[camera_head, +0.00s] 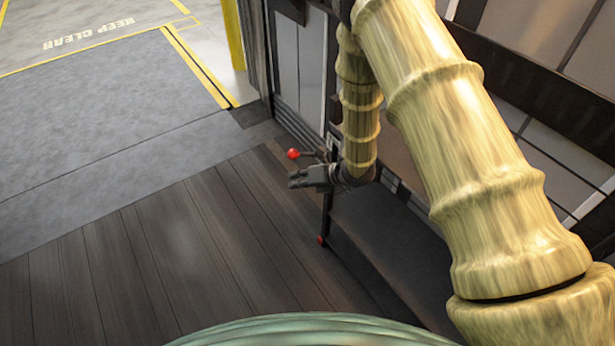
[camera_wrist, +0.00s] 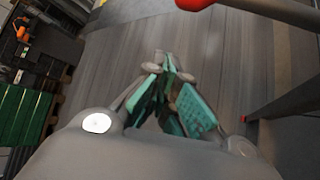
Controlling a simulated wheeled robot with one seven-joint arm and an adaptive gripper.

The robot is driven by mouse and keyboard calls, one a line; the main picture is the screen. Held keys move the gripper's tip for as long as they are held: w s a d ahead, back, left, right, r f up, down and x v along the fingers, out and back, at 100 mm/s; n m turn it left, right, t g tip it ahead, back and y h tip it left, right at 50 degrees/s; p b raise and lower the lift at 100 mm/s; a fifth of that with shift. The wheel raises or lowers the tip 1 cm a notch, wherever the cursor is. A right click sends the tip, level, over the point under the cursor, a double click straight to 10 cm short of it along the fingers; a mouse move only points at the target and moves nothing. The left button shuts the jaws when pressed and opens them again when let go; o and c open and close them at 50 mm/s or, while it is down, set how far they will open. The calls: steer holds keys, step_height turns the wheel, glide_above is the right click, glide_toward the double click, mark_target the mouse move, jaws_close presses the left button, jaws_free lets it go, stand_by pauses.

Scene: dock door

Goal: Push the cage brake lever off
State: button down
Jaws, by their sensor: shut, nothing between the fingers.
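The brake lever's red ball knob (camera_head: 293,154) stands out to the left from a dark post in the head view, on a short dark rod. In the wrist view the red knob (camera_wrist: 194,3) is cut by the top edge, with its grey rod (camera_wrist: 265,12) running to the upper right. My gripper (camera_head: 294,179) is just below the lever in the head view, pointing left. In the wrist view my gripper (camera_wrist: 170,62) has its fingertips together with nothing between them. A gap shows between the fingertips and the knob. The lever's mount is partly hidden behind my arm.
A second red knob (camera_head: 320,240) sits low on the dark post. The plank floor (camera_head: 150,260) and grey dock plate (camera_head: 90,120) at left are clear. A green crate (camera_wrist: 20,115) shows at the wrist view's left.

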steer(key=shift+w+r+p, duration=0.3)
steer(key=shift+w+r, duration=0.2)
steer(key=shift+w, duration=0.35)
steer(key=shift+w+r+p, duration=0.25)
steer(key=shift+w+r, duration=0.25)
steer(key=shift+w, duration=0.3)
